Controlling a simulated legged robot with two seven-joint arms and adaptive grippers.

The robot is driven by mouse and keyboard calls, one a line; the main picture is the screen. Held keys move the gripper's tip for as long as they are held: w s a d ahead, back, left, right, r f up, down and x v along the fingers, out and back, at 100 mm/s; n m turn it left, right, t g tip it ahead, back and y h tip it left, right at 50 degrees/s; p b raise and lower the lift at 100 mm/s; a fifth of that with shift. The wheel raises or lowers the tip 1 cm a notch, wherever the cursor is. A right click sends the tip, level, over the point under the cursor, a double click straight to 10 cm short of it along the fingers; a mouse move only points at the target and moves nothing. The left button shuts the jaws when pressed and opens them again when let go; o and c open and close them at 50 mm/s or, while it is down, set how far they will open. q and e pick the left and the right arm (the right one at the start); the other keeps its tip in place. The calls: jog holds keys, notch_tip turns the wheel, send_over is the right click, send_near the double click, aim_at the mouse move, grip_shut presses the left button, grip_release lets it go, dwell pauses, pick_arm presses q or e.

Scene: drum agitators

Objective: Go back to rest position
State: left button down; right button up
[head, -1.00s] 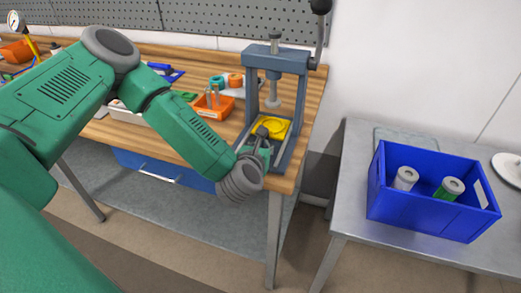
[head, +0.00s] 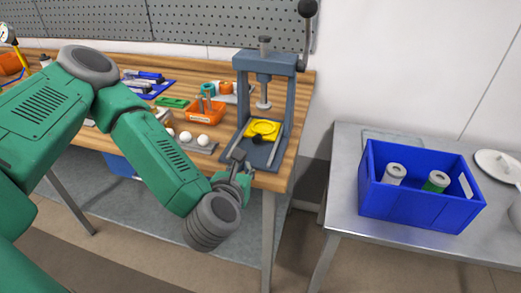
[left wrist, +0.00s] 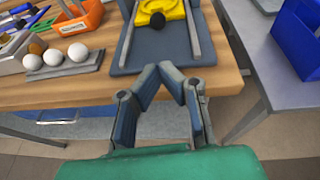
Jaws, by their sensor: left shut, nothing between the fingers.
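My left gripper (head: 236,172) is in front of the arbor press (head: 268,95), at the front edge of the wooden workbench (head: 292,130). In the left wrist view its fingers (left wrist: 166,75) meet at the tips with nothing between them. The press base carries a yellow fixture (head: 263,129) with a dark round piece (head: 257,139) at its front. The fingers are apart from that piece. My right gripper is not in view.
A blue crate (head: 420,212) with two cylindrical parts stands on the grey table at right. An orange bin (head: 205,114) and white balls on a grey holder (head: 198,146) lie left of the press. A gap with open floor separates bench and table.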

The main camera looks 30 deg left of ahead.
pick_arm(q)
jog(key=s+d+f+m+g+h+b, duration=0.1)
jog(key=s+d+f+m+g+h, duration=0.35)
jog(key=f+m, duration=0.45)
jog(key=s+d+f+m+g+h+b, duration=0.1)
jog(key=s+d+f+m+h+b, duration=0.15)
jog(key=s+d+f+m, duration=0.7)
jog(key=s+a+f+m+g+y, duration=0.1)
jog(key=s+a+f+m+g, duration=0.1)
jog(key=m, duration=0.5)
jog(key=s+a+f+m+g, duration=0.2)
jog(key=s+a+m+g, duration=0.1)
jog(key=s+a+m, duration=0.2)
jog(key=s+a+f+m+g+y+b, duration=0.1)
jog(key=s+a+m, duration=0.3)
jog(key=m, duration=0.5)
jog(key=shift+s+a+f+m+g+y, duration=0.15)
jog(key=shift+a+f+m+g+y, duration=0.2)
jog(key=shift+a+f+g, duration=0.65)
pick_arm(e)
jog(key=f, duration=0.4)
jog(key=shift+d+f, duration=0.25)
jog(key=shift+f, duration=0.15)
pick_arm(q)
jog(key=shift+a+r+t, duration=0.1)
jog(key=shift+a+t, duration=0.05)
jog(key=shift+t, duration=0.1)
